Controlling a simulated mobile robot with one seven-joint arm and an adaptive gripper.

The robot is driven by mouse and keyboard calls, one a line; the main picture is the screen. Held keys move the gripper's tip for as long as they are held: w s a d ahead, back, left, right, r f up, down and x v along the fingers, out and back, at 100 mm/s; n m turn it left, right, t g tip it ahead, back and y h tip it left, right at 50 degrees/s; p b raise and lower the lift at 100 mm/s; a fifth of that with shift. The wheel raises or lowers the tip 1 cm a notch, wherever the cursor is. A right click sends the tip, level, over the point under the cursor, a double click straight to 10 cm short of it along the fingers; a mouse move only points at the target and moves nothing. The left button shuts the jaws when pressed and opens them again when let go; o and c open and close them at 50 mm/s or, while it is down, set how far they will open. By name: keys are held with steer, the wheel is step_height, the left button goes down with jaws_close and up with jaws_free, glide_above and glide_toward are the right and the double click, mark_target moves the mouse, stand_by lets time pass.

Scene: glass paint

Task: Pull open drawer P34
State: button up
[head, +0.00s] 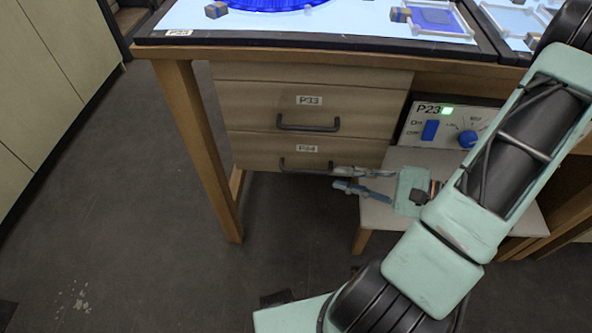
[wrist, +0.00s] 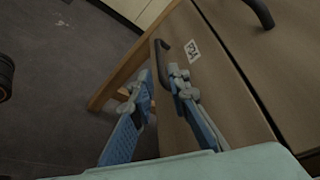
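Drawer P34 (head: 258,152) is the lower wooden drawer under the table and sits flush below drawer P33, shut. Its label and dark bar handle (head: 291,165) show in the head view. My gripper (head: 336,178) is at the right end of that handle, its two blue fingers apart. In the wrist view, the handle (wrist: 160,58) stands between and just beyond the fingertips of my gripper (wrist: 161,74), near the P34 label (wrist: 192,51). The gripper is open and empty. I cannot tell whether a finger touches the handle.
Drawer P33 (head: 250,105) is above, with its own handle (head: 308,127). A control box labelled P23 (head: 432,120) stands on a low stool (head: 440,162) at right. A wooden table leg (head: 196,150) is at left.

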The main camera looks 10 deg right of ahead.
mark_target(313, 172)
steer(key=b+x, duration=0.2)
steer(key=x, duration=0.8)
steer(key=shift+w+a, duration=0.1)
steer(key=shift+a, duration=0.1)
jaws_close()
